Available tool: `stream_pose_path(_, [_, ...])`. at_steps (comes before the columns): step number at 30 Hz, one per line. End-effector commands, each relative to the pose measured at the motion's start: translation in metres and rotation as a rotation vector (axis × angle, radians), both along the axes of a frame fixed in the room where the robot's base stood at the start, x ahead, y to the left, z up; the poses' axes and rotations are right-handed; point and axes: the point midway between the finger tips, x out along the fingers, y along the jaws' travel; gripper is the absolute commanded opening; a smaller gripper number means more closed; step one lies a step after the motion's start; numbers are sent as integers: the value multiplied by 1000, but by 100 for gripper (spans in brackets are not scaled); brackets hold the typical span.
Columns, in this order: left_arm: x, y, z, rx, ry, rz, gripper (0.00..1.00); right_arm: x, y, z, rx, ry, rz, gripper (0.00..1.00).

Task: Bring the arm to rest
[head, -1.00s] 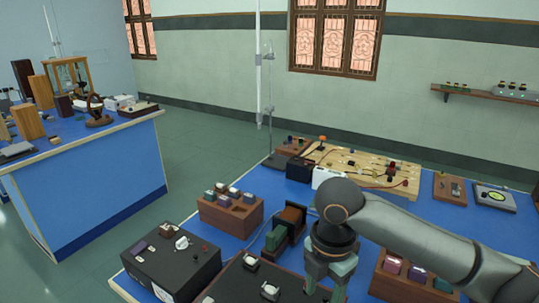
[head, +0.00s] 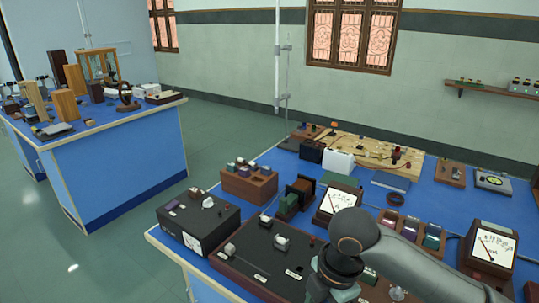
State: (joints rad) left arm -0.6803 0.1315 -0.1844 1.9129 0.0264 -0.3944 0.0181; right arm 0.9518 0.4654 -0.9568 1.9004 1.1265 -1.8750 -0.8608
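My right arm (head: 420,262) comes in from the right with its wrist bent down over the front of the blue bench (head: 340,170). My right gripper (head: 338,294) is at the bottom edge, above the dark brown panel (head: 262,268). Its fingertips are cut off by the frame, so I cannot tell whether it is open or holds anything. My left gripper is not in view.
Near the arm stand a dial meter (head: 338,203), another meter (head: 490,248), a wooden block rack (head: 249,184) and a black box (head: 198,222). A wooden circuit board (head: 365,152) lies farther back. A second bench (head: 115,172) stands left across open floor.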

Motion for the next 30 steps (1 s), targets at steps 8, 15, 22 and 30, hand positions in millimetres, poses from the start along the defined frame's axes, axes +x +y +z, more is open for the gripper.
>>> stream_pose_path(8, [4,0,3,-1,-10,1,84,-33,34,-42,205,9,-294,59])
stream_pose_path(15, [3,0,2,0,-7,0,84,-56,32,-71,352,35,-704,59])
stream_pose_path(22, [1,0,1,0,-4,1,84,-84,-8,-101,397,48,-1168,59])
stream_pose_path(30, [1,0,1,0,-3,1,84,-132,-81,-130,319,-6,-1639,59])
